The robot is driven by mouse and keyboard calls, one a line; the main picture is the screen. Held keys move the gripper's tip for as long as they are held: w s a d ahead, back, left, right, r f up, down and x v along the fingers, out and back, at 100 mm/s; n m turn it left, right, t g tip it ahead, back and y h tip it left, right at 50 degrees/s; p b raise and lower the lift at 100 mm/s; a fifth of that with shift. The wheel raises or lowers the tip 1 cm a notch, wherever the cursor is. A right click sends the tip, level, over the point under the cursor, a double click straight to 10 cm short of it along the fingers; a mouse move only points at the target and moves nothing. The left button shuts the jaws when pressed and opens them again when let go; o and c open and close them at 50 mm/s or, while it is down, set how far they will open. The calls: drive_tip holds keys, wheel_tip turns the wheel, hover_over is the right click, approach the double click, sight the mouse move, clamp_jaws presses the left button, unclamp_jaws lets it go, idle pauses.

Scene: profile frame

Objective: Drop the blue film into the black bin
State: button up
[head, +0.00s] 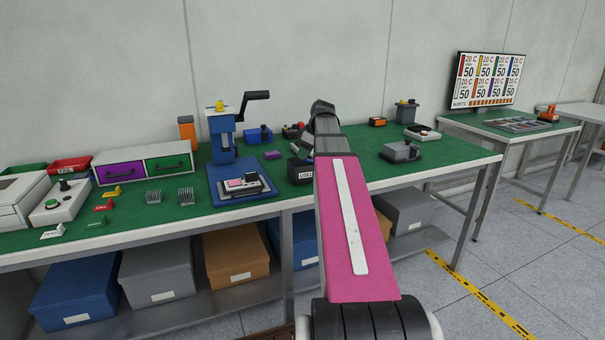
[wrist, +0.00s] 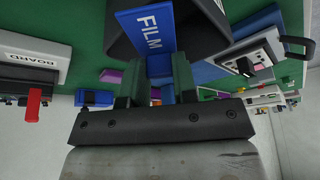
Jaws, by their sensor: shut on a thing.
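The blue film (wrist: 150,28) is a flat blue piece marked FILM, seen in the wrist view. My gripper (wrist: 157,75) is shut on it, with one dark green finger on each side. The black bin (wrist: 208,32) is a dark box behind the film in the wrist view, and the film overlaps its opening area. In the head view the black bin (head: 300,171) stands on the green bench top with a white label, just left of my arm. My arm hides most of my gripper there, and I cannot make out the film. I cannot tell the film's height over the bin.
A blue press (head: 226,150) with a black handle stands left of the bin. A grey fixture (head: 401,151) sits to the right. A purple and green drawer unit (head: 145,165) is further left. Bare green bench top shows between the bin and the grey fixture.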

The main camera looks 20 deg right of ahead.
drive_tip(key=o, duration=1)
drive_tip(key=shift+c, duration=0.2)
drive_tip(key=v, duration=1)
drive_tip(key=shift+r, duration=0.4)
drive_tip(key=shift+s, duration=0.15)
